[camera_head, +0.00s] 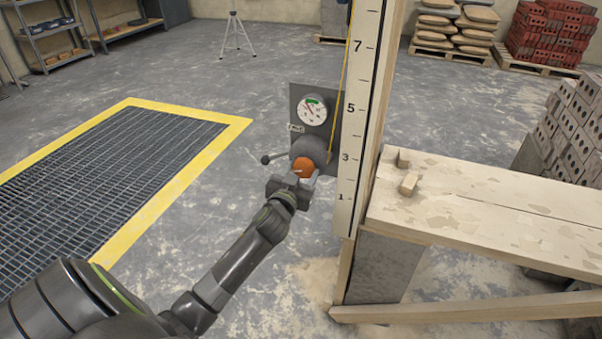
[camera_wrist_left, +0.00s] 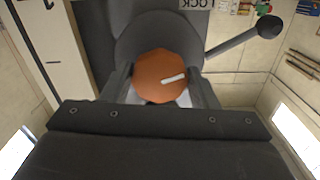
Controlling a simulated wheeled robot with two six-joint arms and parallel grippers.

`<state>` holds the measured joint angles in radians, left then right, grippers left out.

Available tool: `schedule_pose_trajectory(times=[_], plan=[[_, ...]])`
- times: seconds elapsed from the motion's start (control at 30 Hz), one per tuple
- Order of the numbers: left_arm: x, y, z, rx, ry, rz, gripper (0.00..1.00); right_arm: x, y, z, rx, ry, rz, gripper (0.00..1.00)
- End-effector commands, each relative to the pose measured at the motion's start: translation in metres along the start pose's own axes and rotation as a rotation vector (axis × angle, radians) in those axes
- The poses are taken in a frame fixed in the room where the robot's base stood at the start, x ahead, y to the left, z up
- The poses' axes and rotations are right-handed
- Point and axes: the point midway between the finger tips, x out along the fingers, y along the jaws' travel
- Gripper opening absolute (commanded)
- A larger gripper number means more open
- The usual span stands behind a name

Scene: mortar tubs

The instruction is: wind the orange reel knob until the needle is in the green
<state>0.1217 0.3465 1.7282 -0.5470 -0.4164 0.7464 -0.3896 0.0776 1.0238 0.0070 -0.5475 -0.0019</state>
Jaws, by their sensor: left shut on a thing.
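The orange reel knob (camera_head: 303,167) sits on the grey reel below the gauge, and a white mark shows on its face in the left wrist view (camera_wrist_left: 160,78). My left gripper (camera_head: 293,182) is shut on the knob, with a finger on either side of it. The round white gauge (camera_head: 312,110) is on a grey plate and has a green band at its top. Its thin needle seems to point up and left, but it is too small to tell whether it is in the green. My right gripper is not in view.
A dark lever with a ball end (camera_head: 266,160) sticks out left of the reel. A tall numbered scale board (camera_head: 360,110) stands close on the right, beside a plank bench (camera_head: 480,205) with small wood blocks. A yellow-edged floor grate (camera_head: 125,104) lies left.

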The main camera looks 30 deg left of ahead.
Motion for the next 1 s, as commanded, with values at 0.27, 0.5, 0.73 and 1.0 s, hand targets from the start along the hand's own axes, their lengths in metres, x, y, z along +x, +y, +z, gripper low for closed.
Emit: schedule_pose_trajectory(times=[0.27, 0.5, 0.73, 1.0], plan=[[0.000, -0.001, 0.000, 0.091, 0.000, -0.001, 0.31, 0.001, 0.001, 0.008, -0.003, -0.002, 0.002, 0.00], [0.000, -0.001, -0.001, 0.277, 0.000, -0.001, 0.31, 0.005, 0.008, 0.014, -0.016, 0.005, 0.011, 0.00], [0.000, -0.002, -0.002, 0.494, 0.001, -0.001, 0.31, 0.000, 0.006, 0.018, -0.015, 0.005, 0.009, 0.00], [0.000, -0.003, -0.002, 0.739, 0.002, -0.002, 0.31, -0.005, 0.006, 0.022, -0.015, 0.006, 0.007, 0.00]])
